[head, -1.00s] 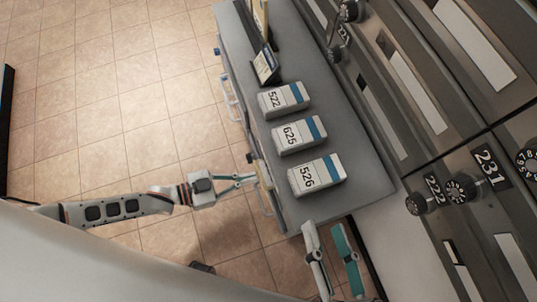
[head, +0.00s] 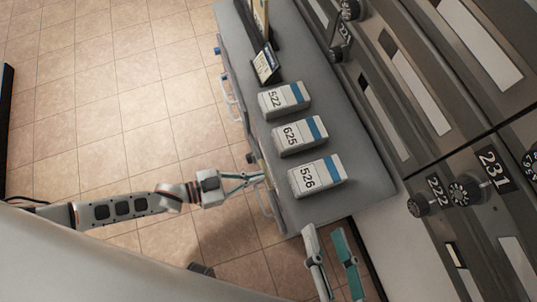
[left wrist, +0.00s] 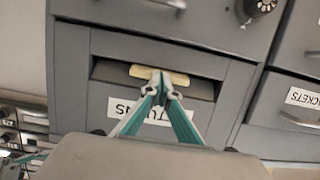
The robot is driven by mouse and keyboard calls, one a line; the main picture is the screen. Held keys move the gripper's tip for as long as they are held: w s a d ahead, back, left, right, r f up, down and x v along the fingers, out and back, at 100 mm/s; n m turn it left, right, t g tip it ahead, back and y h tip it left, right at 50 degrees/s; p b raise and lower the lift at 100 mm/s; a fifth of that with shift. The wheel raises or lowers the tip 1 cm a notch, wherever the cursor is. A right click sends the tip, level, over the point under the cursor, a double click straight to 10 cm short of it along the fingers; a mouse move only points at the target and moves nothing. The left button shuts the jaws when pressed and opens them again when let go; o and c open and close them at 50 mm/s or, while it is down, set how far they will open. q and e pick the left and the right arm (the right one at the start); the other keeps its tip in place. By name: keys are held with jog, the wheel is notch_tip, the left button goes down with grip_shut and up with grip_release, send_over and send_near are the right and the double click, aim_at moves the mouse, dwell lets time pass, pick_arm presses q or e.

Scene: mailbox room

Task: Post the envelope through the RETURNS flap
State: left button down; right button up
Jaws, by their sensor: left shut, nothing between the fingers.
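In the left wrist view a cream strip (left wrist: 158,76), which looks like the envelope's edge, shows in the dark slot of a grey front. A white label (left wrist: 122,106) below the slot is partly covered by my fingers; its upside-down letters fit RETURNS. My left gripper (left wrist: 161,78) is shut with its tips at the strip. In the head view my left gripper (head: 262,178) is at the counter's left side, by a small cream edge (head: 262,165). My right gripper (head: 323,231) is open and empty near the counter's near end.
Boxes marked 522 (head: 285,100), 625 (head: 299,136) and 526 (head: 316,176) stand on the grey counter (head: 338,125). Grey lockers with dials (head: 463,192) line the right. A TICKETS-type label (left wrist: 305,98) is beside the slot. Tiled floor (head: 110,110) at left is clear.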

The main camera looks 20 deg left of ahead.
aim_at(267, 173)
pick_arm(q)
jog(key=shift+x, duration=0.8)
jog(key=shift+w+d, duration=0.1)
jog(key=shift+w+d+r, duration=0.2)
jog(key=shift+w+d, duration=0.3)
jog(key=shift+d, duration=0.25)
